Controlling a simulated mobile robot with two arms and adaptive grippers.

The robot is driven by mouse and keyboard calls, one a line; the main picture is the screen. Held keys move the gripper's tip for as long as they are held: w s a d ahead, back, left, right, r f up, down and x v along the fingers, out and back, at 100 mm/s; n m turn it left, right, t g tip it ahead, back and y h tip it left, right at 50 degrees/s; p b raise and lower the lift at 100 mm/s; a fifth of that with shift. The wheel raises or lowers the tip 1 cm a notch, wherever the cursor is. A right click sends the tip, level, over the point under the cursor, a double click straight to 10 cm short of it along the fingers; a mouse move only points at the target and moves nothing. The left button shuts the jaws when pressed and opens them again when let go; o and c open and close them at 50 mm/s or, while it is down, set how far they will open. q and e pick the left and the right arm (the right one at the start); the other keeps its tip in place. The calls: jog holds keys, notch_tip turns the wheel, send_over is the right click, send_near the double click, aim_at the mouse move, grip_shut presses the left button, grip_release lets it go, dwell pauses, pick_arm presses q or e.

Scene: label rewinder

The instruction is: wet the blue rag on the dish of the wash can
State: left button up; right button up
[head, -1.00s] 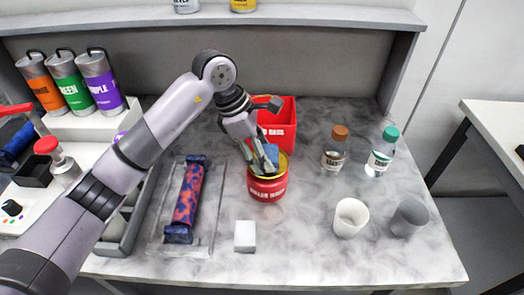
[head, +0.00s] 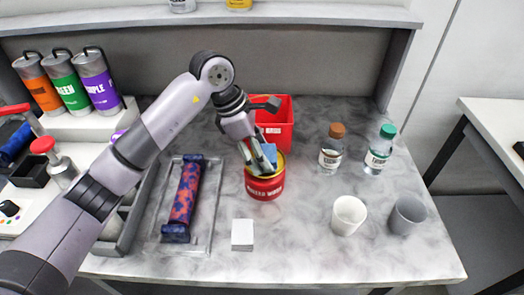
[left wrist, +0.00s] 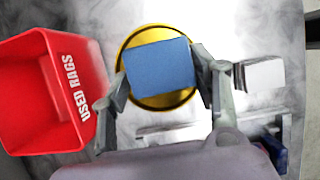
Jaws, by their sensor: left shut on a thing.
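The wash can (head: 265,188) is a red round can with a yellow dish on top, standing mid-table. In the left wrist view its yellow dish (left wrist: 128,92) shows around the blue rag. The blue rag (left wrist: 160,66) is a flat blue block between my left fingers; it also shows in the head view (head: 269,153). My left gripper (head: 259,160) points down at the can and is shut on the rag. The rag is over the dish; I cannot tell whether it touches it. My right gripper is not in view.
A red used-rags bin (head: 278,130) stands just behind the can. A white block (head: 242,235) lies in front. A tray (head: 205,225) with a patterned roller is at left. Two bottles (head: 331,150) and two cups (head: 348,215) stand at right.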

aim_at(265, 151)
pick_arm(q)
jog(key=shift+s+f, duration=0.1)
jog(key=shift+f, duration=0.3)
dwell(0.6)
jog(key=shift+b, duration=0.55)
dwell(0.9)
dwell(0.4)
jog(key=shift+w+a+r+p, duration=0.2)
jog(key=shift+a+r+p, duration=0.1)
jog(key=shift+r, duration=0.3)
jog(key=shift+w+a+r+p, duration=0.15)
jog(key=shift+r+p, duration=0.15)
jog(key=shift+r, duration=0.25)
jog(key=shift+s+d+r+p, duration=0.15)
jog(key=shift+r+p, duration=0.35)
jog(key=shift+r, duration=0.6)
jog(key=shift+r+p, duration=0.55)
jog(key=shift+r, duration=0.75)
jog(key=shift+d, duration=0.1)
